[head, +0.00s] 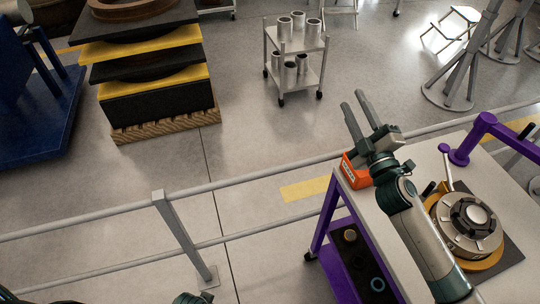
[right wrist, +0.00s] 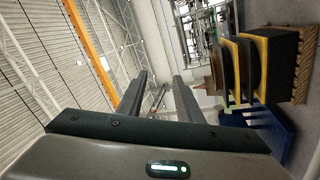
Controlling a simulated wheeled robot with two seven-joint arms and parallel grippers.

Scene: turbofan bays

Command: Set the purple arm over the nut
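The purple arm (head: 486,124) stands at the far right of the work table, bent at an elbow. One end reaches down-left to a round purple end near the table's far edge, and the other runs off the right edge. The nut appears to be the pale round centre (head: 475,214) of the round metal unit. The purple arm is beyond the unit, not above the nut. My right gripper (head: 357,99) is open and empty, raised by the table's far left corner, well left of the purple arm. Its spread fingers also show in the right wrist view (right wrist: 160,95).
The white table (head: 409,161) has purple legs and a lower shelf with small parts. An orange box (head: 355,171) sits at its corner, close to my right gripper. A grey railing (head: 105,207) runs behind. A cart with metal cups (head: 296,49) stands farther back.

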